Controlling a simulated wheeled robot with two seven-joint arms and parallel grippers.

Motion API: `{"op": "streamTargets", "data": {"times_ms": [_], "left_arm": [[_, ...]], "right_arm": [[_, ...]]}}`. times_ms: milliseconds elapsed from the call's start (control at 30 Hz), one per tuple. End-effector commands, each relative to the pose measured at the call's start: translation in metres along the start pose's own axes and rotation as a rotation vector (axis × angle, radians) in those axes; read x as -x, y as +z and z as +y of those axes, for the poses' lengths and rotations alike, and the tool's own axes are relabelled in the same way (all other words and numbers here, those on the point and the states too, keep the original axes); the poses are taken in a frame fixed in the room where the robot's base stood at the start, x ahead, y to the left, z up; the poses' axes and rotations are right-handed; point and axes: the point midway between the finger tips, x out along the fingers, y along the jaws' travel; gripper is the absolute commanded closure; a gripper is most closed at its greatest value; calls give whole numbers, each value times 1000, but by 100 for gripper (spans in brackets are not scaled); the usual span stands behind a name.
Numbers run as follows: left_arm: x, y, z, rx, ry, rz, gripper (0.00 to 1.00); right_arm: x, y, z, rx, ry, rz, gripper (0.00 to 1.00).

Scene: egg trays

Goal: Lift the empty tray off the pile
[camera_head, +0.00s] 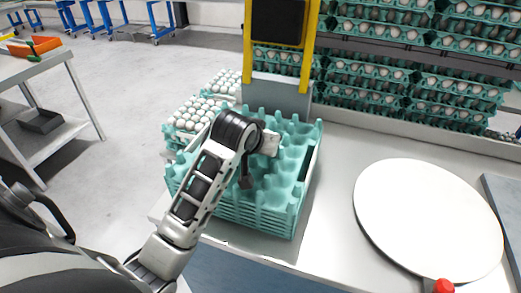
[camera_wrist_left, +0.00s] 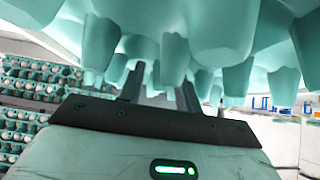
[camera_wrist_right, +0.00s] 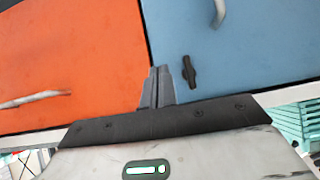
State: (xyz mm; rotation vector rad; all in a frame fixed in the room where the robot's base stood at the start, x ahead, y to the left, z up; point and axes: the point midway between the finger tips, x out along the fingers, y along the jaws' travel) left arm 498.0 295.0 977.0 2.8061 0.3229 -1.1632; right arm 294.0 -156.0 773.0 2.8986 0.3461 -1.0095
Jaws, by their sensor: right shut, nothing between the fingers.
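The teal empty tray (camera_head: 297,150) lies on top of a pile of like teal trays (camera_head: 255,215) on the white table. Its pockets are bare where they show; my left arm hides part of them. My left gripper (camera_head: 245,180) is over the middle of the tray, pointing down. In the left wrist view, the fingers of my left gripper (camera_wrist_left: 160,88) are apart, close to the tray's teal cups (camera_wrist_left: 212,35), with nothing seen held. Contact cannot be told. My right gripper (camera_wrist_right: 161,88) is shut and empty, before orange and blue panels, away from the pile.
Trays full of white eggs (camera_head: 195,115) stand left of and behind the pile. A grey and yellow frame (camera_head: 278,88) stands right behind it. A white round disc (camera_head: 428,218) lies to the right. Egg shelves (camera_head: 400,85) line the back. The table between pile and disc is clear.

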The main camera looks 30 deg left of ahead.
Motion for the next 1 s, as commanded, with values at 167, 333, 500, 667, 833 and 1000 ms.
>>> {"op": "streamTargets", "data": {"times_ms": [167,333,500,667,833,1000], "left_arm": [[-10,6,-6,5,-5,-2,66],[-10,6,-6,6,-5,-1,66],[-10,6,-6,5,-5,-1,100],[-10,7,-5,5,-5,-5,100],[-11,8,-5,5,-5,-8,100],[-11,8,-5,4,-4,-12,100]], "right_arm": [[0,-1,0,0,0,3,100],[0,-1,0,0,0,3,100],[0,-1,0,1,0,3,100],[0,-1,0,0,0,3,100],[0,-1,0,1,0,3,100],[0,-1,0,1,0,3,100]]}}
